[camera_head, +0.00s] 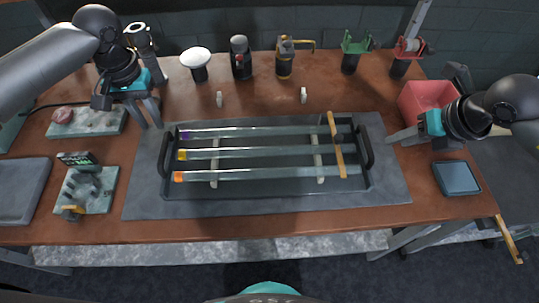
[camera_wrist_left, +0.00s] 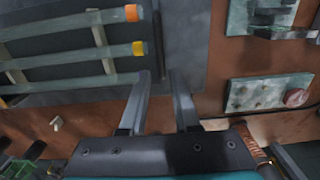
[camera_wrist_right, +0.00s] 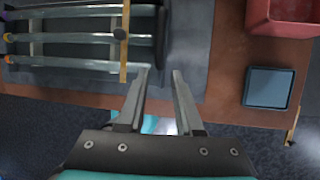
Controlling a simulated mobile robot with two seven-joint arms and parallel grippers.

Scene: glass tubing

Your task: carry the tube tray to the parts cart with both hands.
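The dark tube tray (camera_head: 265,190) lies on a grey mat on the workbench, with a black handle at each end. Three glass tubes lie across it, with purple, yellow and orange left ends. The tray also shows in the left wrist view (camera_wrist_left: 60,45) and the right wrist view (camera_wrist_right: 80,52). My left gripper (camera_head: 152,112) is open and empty, above the bench off the tray's upper left corner. My right gripper (camera_head: 400,138) is open and empty, to the right of the tray's right handle (camera_head: 367,145). Neither gripper touches the tray. I cannot identify the parts cart.
A wooden strip (camera_head: 336,145) lies across the tray's right part. A red bin (camera_head: 422,100) and a blue-grey pad (camera_head: 457,178) sit at right. Several tools stand along the back edge. A small fixture (camera_head: 85,190) and a grey plate (camera_head: 20,190) are at left.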

